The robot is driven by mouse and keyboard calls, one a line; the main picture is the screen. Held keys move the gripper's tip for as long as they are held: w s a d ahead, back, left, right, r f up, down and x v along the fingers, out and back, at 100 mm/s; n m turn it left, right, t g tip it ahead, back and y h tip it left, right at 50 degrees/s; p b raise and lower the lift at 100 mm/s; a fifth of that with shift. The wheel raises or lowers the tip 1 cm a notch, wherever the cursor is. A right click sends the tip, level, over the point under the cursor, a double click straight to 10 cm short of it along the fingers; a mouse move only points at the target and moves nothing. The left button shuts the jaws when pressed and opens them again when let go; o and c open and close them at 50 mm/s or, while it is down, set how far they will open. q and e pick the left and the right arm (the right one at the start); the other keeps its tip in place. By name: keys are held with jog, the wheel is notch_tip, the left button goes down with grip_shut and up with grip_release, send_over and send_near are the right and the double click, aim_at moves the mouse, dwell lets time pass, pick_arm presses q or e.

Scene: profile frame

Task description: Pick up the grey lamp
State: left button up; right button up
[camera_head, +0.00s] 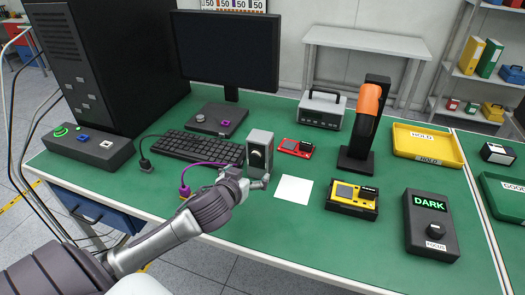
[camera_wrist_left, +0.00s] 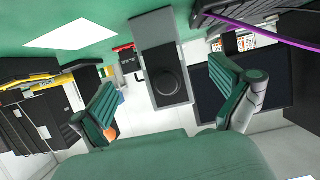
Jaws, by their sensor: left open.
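The grey lamp (camera_head: 262,139), a small upright box with a round dark lens on its front, stands on the green table near its middle. In the left wrist view, which is upside down, the lamp (camera_wrist_left: 158,28) appears between and beyond the two fingers. My left gripper (camera_head: 255,182) is just on the near side of the lamp, low over the table, with its fingers pointing towards it. The left gripper (camera_wrist_left: 165,92) is open and empty, and a gap to the lamp seems to remain. In the head view the gripper hides the lamp's lower edge. My right gripper is not in view.
A white square (camera_head: 293,190) lies right of the lamp, a red device (camera_head: 289,146) behind it. A keyboard (camera_head: 190,147) is at left, with a purple cable (camera_head: 205,164) close to my gripper. A yellow meter (camera_head: 351,208) and dark DARK box (camera_head: 431,231) stand at right.

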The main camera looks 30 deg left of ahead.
aim_at(257, 164)
pick_arm(q)
jog(key=x, duration=0.4)
jog(key=shift+w+a+f, duration=0.1)
jog(key=shift+w+f, duration=0.05)
jog(key=shift+w, duration=0.2)
jog(key=x, duration=0.1)
jog(key=p+x, duration=0.1)
jog(key=x, duration=0.1)
jog(key=shift+r, duration=0.25)
jog(key=x, duration=0.2)
jog(key=shift+w+a+f+p, duration=0.15)
jog(key=shift+w+f+p, duration=0.05)
jog(key=shift+w+p, duration=0.15)
jog(key=shift+w+a+f, duration=0.1)
jog(key=shift+w+f, duration=0.2)
jog(key=shift+w, duration=0.1)
jog(key=shift+s, duration=0.1)
jog(key=shift+r, duration=0.1)
jog(key=shift+c, duration=1.2)
jog(key=c, duration=1.3)
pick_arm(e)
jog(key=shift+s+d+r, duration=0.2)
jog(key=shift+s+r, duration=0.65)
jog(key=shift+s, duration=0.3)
